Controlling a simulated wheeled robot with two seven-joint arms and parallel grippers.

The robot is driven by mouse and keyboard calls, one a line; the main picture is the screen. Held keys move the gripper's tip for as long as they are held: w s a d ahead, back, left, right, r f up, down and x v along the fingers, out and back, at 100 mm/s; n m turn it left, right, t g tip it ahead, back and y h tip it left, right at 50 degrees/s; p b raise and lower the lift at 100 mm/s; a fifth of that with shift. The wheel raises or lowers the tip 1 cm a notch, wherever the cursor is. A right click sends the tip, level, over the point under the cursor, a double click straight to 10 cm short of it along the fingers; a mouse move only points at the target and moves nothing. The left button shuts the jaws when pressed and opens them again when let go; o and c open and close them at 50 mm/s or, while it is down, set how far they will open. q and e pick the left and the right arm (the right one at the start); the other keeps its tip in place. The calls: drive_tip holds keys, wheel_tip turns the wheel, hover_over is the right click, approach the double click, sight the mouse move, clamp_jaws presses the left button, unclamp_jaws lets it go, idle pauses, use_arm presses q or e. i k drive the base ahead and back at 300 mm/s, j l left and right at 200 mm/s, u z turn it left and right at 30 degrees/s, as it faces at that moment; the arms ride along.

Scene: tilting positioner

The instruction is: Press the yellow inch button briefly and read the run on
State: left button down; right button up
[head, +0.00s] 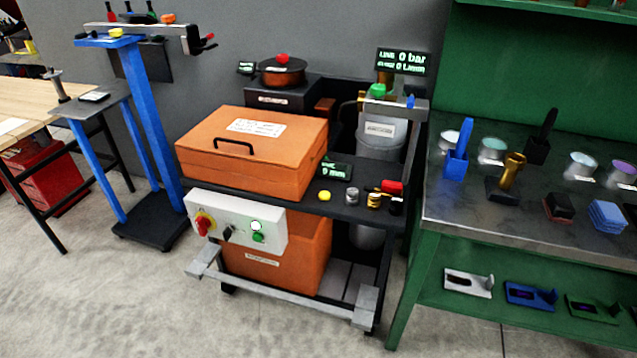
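A small round yellow piece (324,196) sits on the dark cart top in front of the orange box; I cannot tell whether it is the inch button. A white control panel (236,222) on the cart's front carries a red knob on a yellow base (204,223), a black knob (229,234), a white button (256,226) and a green button (258,237). A small display (335,171) behind the yellow piece reads 0 mm. Neither of my grippers is in view, and nothing touches the panel.
The orange lidded box (252,150) fills the cart top's left. Small jars (352,197) and a red item (391,187) stand to the right. A second display (403,62) reads 0 bar. A green workbench (470,225) is at right, a blue stand (146,110) at left. Floor in front is clear.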

sight(324, 195)
drive_tip(key=i+l+u, duration=0.15)
drive_tip(key=l+u, duration=0.15)
drive_tip(key=l, duration=0.45)
drive_tip(key=l+u, duration=0.35)
drive_tip(key=l, duration=0.4)
